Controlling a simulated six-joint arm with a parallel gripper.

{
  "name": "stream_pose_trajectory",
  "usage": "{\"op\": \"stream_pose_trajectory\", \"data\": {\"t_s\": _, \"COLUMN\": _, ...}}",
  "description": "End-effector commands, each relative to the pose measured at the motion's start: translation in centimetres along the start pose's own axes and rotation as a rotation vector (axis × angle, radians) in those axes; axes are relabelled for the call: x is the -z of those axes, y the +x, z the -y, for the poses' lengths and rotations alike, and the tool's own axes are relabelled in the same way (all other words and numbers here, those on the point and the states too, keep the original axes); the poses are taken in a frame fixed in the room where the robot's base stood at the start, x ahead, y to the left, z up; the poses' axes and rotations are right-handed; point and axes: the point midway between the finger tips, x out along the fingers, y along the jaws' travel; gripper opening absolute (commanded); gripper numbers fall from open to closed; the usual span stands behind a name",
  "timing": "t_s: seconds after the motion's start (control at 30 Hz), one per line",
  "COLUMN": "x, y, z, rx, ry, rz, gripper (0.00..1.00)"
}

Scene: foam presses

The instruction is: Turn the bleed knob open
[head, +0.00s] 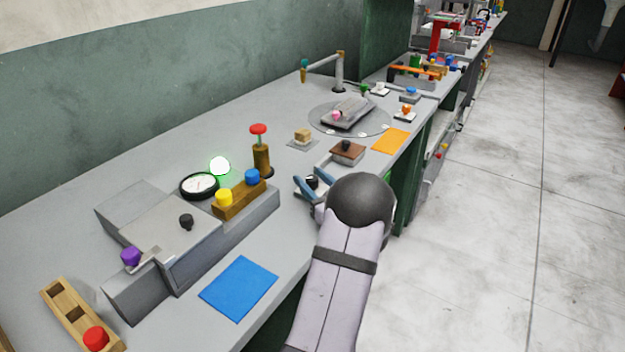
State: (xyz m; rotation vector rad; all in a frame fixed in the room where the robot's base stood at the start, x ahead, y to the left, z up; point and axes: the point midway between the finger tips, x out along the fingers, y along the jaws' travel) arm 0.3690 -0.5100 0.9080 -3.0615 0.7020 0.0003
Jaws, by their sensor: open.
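No label shows which knob is the bleed knob. A small black knob (312,182) sits on a pale base near the bench's front edge, by my gripper. Another black knob (186,221) stands on top of the grey press block (165,235) at left. My gripper (313,175) is open, its blue fingers apart on either side of the near black knob in this view. I cannot tell whether they touch it. My dark round wrist hides the rest of the gripper and part of the knob's base.
A round gauge (199,186), a lit white-green lamp (220,166) and a red-topped post (260,150) stand left of my gripper. A brown block with a dark knob (347,151) is just behind it. Blue (238,288) and orange (390,141) mats lie flat on the bench.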

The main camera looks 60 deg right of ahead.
Motion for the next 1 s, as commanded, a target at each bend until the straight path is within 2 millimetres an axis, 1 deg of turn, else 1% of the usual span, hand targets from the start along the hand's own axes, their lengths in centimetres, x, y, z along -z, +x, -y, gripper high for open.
{"op": "stream_pose_trajectory", "data": {"t_s": 0.1, "x": -0.01, "y": -0.01, "z": -0.01, "rx": 0.000, "ry": 0.000, "rz": 0.000, "gripper": 0.46}}
{"op": "stream_pose_trajectory", "data": {"t_s": 0.13, "x": -0.01, "y": -0.01, "z": 0.00, "rx": 0.000, "ry": 0.000, "rz": 0.000, "gripper": 0.42}}
{"op": "stream_pose_trajectory", "data": {"t_s": 0.17, "x": 0.00, "y": -0.01, "z": 0.00, "rx": 0.000, "ry": 0.000, "rz": 0.000, "gripper": 0.34}}
{"op": "stream_pose_trajectory", "data": {"t_s": 0.2, "x": 0.00, "y": -0.02, "z": 0.00, "rx": 0.000, "ry": 0.000, "rz": 0.000, "gripper": 0.25}}
{"op": "stream_pose_trajectory", "data": {"t_s": 0.27, "x": 0.00, "y": -0.02, "z": 0.00, "rx": 0.000, "ry": 0.000, "rz": 0.000, "gripper": 0.11}}
{"op": "stream_pose_trajectory", "data": {"t_s": 0.3, "x": 0.00, "y": -0.02, "z": 0.00, "rx": 0.000, "ry": 0.000, "rz": 0.000, "gripper": 0.05}}
{"op": "stream_pose_trajectory", "data": {"t_s": 0.67, "x": 0.04, "y": -0.05, "z": -0.09, "rx": 0.038, "ry": -0.002, "rz": -0.001, "gripper": 0.05}}
{"op": "stream_pose_trajectory", "data": {"t_s": 0.77, "x": 0.02, "y": -0.06, "z": -0.18, "rx": 0.077, "ry": -0.003, "rz": 0.000, "gripper": 0.05}}
{"op": "stream_pose_trajectory", "data": {"t_s": 1.0, "x": -0.04, "y": -0.04, "z": -0.21, "rx": 0.228, "ry": -0.004, "rz": 0.000, "gripper": 0.05}}
